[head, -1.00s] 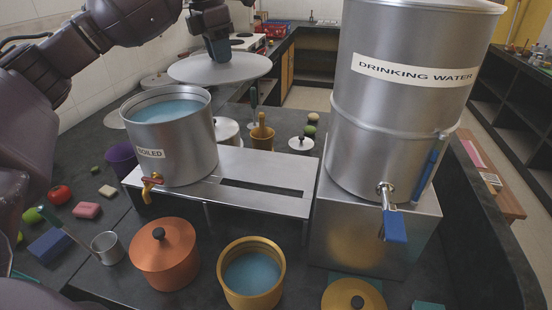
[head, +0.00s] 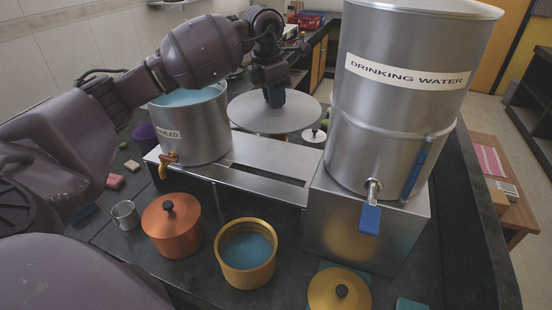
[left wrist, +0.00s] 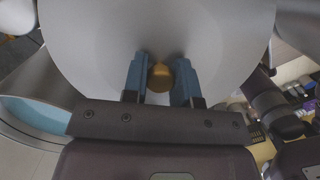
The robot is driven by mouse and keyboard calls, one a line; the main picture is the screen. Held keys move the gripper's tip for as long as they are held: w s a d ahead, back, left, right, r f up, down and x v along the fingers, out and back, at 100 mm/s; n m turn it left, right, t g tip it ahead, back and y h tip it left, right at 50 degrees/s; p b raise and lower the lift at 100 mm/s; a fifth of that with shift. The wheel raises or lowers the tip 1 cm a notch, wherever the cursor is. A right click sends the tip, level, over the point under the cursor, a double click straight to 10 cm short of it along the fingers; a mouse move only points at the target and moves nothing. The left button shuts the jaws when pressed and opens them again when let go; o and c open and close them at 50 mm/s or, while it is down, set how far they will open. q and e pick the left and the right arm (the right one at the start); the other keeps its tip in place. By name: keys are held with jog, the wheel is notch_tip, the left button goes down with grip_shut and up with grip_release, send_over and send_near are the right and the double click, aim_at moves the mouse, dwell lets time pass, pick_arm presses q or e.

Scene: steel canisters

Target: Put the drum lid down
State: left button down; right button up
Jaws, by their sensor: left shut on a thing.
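The drum lid (head: 250,115) is a wide grey disc behind the steel stand, between the two steel drums in the head view. My left gripper (head: 274,97) comes down onto its top centre. In the left wrist view the blue fingers (left wrist: 160,82) are shut on the lid's round gold knob (left wrist: 160,78), and the disc (left wrist: 95,45) fills most of the picture. I cannot tell whether the lid touches the counter. The drum marked BOILED (head: 198,135) stands uncovered with blue water inside, left of the lid. My right gripper is not in view.
The DRINKING WATER drum (head: 390,120) stands on a steel box (head: 330,225) at right. The steel stand (head: 235,165) has a slot. A copper pot (head: 172,235), a brass pot (head: 246,275) and a brass lid (head: 322,292) are in front. A small white lid (head: 314,136) is beside the drum lid.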

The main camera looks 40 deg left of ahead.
pick_arm(q)
send_over(276, 164)
jog(key=f, duration=1.2)
jog(key=shift+s+a+f, duration=0.15)
jog(key=shift+s+f, duration=0.05)
jog(key=shift+s, duration=0.05)
jog(key=shift+f, duration=0.7)
jog(key=shift+f+b, duration=0.4)
jog(key=shift+f, duration=1.55)
jog(key=shift+f, duration=0.1)
jog(key=c, duration=0.9)
grip_release()
